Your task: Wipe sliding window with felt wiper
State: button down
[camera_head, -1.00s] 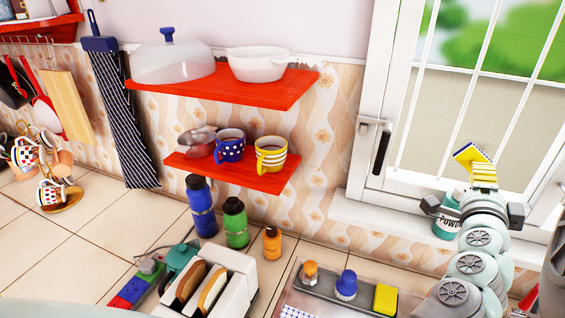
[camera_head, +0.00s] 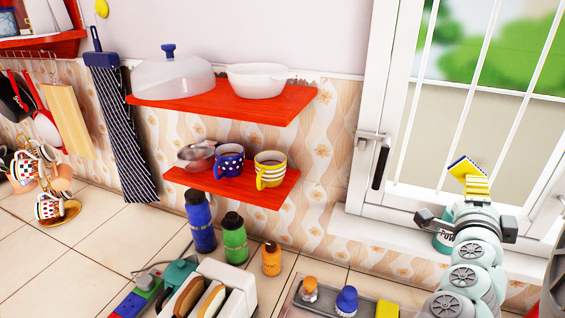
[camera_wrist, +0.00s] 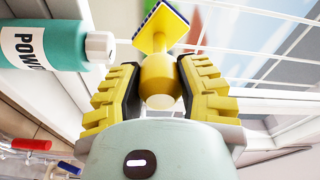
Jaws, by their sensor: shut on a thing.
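The felt wiper (camera_wrist: 153,40) has a yellow body with a blue edge on its flat head. My gripper (camera_wrist: 158,88) is shut on its rounded yellow handle, with a yellow-padded finger on each side. In the head view the wiper (camera_head: 466,166) sticks up from my gripper (camera_head: 475,190), in front of the lower part of the window. The sliding window (camera_head: 475,140) has a white frame and white vertical bars. In the wrist view the window (camera_wrist: 250,60) is behind and to the right of the wiper. I cannot tell whether the wiper touches the glass.
A teal powder bottle (camera_wrist: 45,45) stands on the sill close to the left of my gripper. The window handle (camera_head: 380,165) juts out at the left frame. Red shelves (camera_head: 235,100) with cookware, a toaster (camera_head: 225,290) and several bottles are further left.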

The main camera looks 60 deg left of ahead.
jog(key=shift+s+a, duration=0.3)
jog(key=shift+a, duration=0.25)
jog(key=shift+s+d, duration=0.15)
jog(key=shift+s, duration=0.15)
jog(key=d+v, duration=0.1)
jog(key=v, duration=0.6)
jog(key=shift+w+d+b, duration=0.2)
jog(key=shift+w+b, duration=0.05)
jog(key=shift+b, duration=0.2)
